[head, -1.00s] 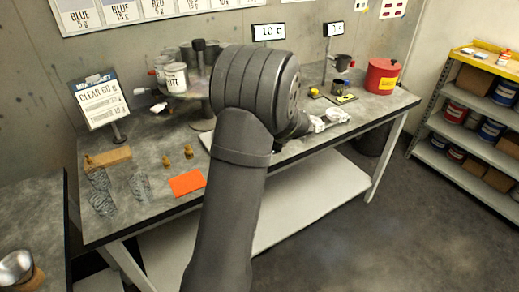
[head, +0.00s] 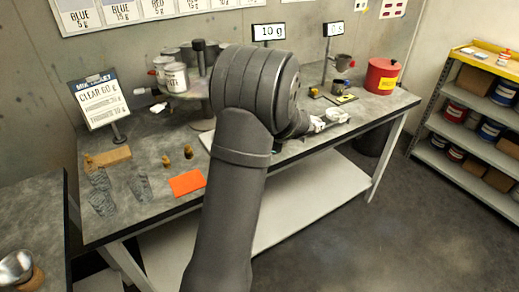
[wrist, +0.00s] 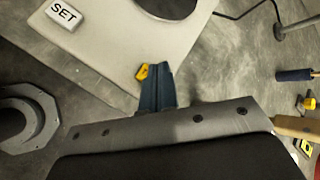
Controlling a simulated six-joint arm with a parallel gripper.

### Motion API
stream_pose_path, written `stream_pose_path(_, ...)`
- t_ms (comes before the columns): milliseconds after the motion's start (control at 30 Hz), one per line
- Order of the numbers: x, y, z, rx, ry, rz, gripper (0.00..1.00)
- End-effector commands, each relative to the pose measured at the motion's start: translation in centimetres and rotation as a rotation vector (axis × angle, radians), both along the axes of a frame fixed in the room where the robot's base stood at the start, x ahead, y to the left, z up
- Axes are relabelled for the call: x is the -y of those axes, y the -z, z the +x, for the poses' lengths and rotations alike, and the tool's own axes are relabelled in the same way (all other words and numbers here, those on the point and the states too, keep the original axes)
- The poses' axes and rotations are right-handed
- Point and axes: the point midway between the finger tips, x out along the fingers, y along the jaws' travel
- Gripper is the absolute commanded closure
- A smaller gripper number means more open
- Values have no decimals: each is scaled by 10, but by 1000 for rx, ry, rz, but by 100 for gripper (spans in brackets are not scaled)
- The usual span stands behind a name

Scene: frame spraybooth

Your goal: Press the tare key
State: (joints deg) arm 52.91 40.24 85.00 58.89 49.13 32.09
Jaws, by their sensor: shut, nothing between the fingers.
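The pale scale body (wrist: 110,35) fills the upper left of the wrist view, with a white key marked SET (wrist: 63,15) on it. A small yellow piece (wrist: 142,72) shows right at my fingertips, partly covered by them; I cannot read any label on it or tell whether it is the tare key. My gripper (wrist: 155,72) is shut and empty, its dark fingers over the scale's near edge. Whether they touch anything is unclear. In the head view my arm hides the scale's keys and most of its body. A display (head: 268,31) behind the arm reads 10 g.
The bench (head: 150,212) carries cans (head: 175,77) on a round stand, a sign (head: 98,100), an orange sheet (head: 187,183) and a red container (head: 382,75). A second display (head: 333,29) stands right.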

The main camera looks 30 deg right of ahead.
Motion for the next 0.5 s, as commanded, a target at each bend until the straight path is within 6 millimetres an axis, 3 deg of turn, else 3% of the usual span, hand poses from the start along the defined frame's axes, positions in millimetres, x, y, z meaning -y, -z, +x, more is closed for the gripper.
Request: stream_pose_path(500,0,9,0,0,1,1,100)
